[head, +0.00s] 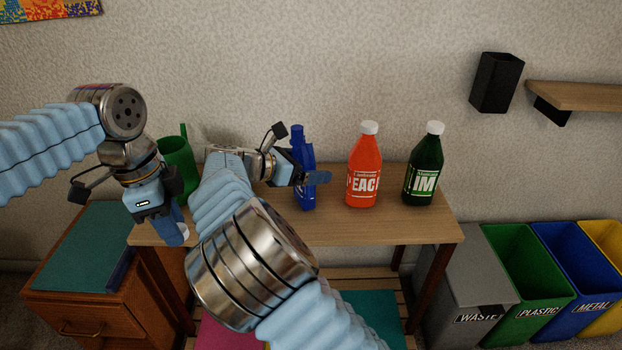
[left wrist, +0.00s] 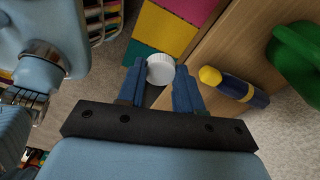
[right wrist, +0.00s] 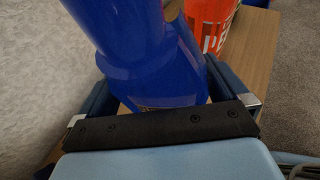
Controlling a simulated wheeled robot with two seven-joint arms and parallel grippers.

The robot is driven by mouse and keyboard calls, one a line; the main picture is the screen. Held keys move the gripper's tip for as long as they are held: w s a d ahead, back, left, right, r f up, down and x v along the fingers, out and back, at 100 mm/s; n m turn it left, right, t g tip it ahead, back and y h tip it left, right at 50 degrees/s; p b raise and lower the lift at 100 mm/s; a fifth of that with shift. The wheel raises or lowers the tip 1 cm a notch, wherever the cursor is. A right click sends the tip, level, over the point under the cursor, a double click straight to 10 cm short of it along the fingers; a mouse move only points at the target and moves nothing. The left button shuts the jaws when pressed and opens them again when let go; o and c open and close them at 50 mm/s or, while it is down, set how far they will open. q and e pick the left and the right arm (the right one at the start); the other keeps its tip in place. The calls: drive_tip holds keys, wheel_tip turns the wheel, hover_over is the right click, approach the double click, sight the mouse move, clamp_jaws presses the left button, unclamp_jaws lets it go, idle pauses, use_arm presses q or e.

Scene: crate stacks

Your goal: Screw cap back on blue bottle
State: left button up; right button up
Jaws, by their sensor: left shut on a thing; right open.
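The blue bottle (head: 306,160) stands upright on the wooden table, its narrow blue neck bare, with no cap on it. My right gripper (head: 308,179) is around its body, open, with one finger in front; the right wrist view shows the blue bottle (right wrist: 140,60) between the spread fingers. My left gripper (head: 177,222) is shut on a white cap (head: 182,233), pointing down near the table's left front edge. The white cap (left wrist: 160,69) shows between its fingertips in the left wrist view. The bottle's lower body is partly hidden by my right gripper.
A red bottle (head: 364,165) and a dark green bottle (head: 424,165), both with white caps, stand right of the blue one. A green container (head: 178,160) stands at the table's left. A blue, yellow-tipped object (left wrist: 235,86) is near it. The table front (head: 400,230) is clear.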

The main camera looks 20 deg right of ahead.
drive_tip(key=shift+r, duration=0.1)
drive_tip(key=shift+c, duration=0.2)
drive_tip(key=c, duration=0.5)
drive_tip(key=shift+r, duration=0.1)
drive_tip(key=shift+r, duration=0.5)
drive_tip(key=s+a+r, duration=0.4)
drive_tip(key=s+r, duration=0.7)
drive_tip(key=s, duration=0.2)
drive_tip(key=shift+s+r+p, duration=0.25)
drive_tip(key=shift+r+p, duration=0.1)
drive_tip(key=shift+r, duration=0.05)
